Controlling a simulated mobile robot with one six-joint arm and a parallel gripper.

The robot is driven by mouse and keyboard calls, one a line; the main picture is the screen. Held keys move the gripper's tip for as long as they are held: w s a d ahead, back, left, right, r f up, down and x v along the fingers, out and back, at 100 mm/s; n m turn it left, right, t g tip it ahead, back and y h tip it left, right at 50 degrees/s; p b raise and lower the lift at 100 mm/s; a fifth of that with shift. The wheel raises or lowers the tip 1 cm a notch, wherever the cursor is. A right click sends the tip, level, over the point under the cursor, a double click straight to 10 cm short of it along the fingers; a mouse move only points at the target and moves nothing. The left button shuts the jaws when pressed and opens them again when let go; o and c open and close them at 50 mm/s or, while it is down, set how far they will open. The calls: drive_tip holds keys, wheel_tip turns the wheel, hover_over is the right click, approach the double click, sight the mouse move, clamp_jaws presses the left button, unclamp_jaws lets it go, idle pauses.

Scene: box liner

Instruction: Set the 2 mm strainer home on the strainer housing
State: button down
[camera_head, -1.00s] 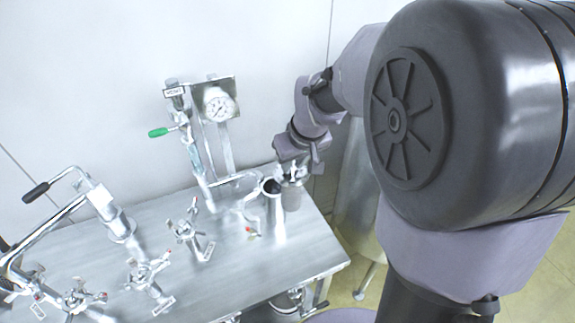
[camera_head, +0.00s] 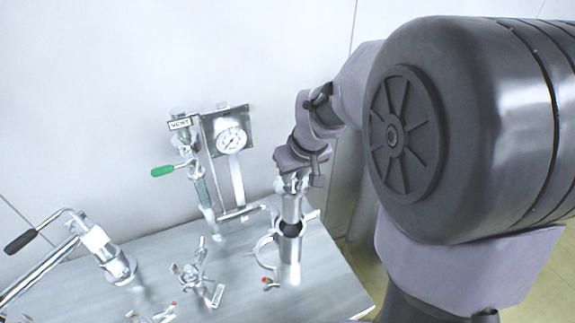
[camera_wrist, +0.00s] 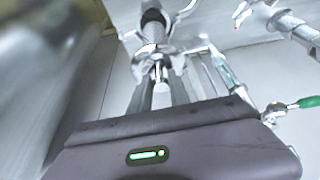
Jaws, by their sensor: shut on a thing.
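The strainer housing (camera_head: 289,265) is an upright silver cylinder with an open, dark mouth near the table's right end. The strainer (camera_head: 291,208), a slim metal cylinder, hangs upright from my gripper (camera_head: 294,182). Its lower end overlaps the far rim of the housing mouth in the head view; I cannot tell whether it is above, behind or just inside it. In the wrist view my gripper (camera_wrist: 160,80) is shut on a bright metal fitting at the strainer's top, and the strainer (camera_wrist: 153,25) runs away beyond it. No mesh size is readable.
An open clamp ring (camera_head: 264,252) sits at the housing's left. A gauge (camera_head: 232,139) and a green-handled vent valve (camera_head: 163,171) stand behind left. The table's right edge is close.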

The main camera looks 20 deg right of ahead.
sight(293, 219)
wheel_tip(293, 219, down, 18)
drive_tip(key=b, duration=1.5)
drive_tip(key=shift+w+r, duration=0.1)
drive_tip(key=shift+r, duration=0.15)
drive_tip(key=shift+f+b, duration=0.3)
drive_tip(key=shift+b, duration=0.25)
drive_tip(key=c, duration=1.1)
unclamp_jaws()
drive_tip(key=shift+c, duration=0.2)
drive_tip(key=p+v, duration=0.6)
drive_tip(key=v, duration=1.1)
drive_tip(key=s+a+f+m+y+b, duration=0.1)
drive_tip(key=s+a+f+m+b, duration=0.1)
drive_tip(key=s+a+f+b, duration=0.2)
drive_tip(key=s+a+f+m+t+y+b, duration=0.1)
drive_tip(key=s+a+f+m+b, duration=0.1)
drive_tip(key=s+a+f+b, duration=0.3)
drive_tip(key=s+a, duration=0.4)
drive_tip(key=s, duration=0.1)
drive_tip(key=shift+a, duration=0.25)
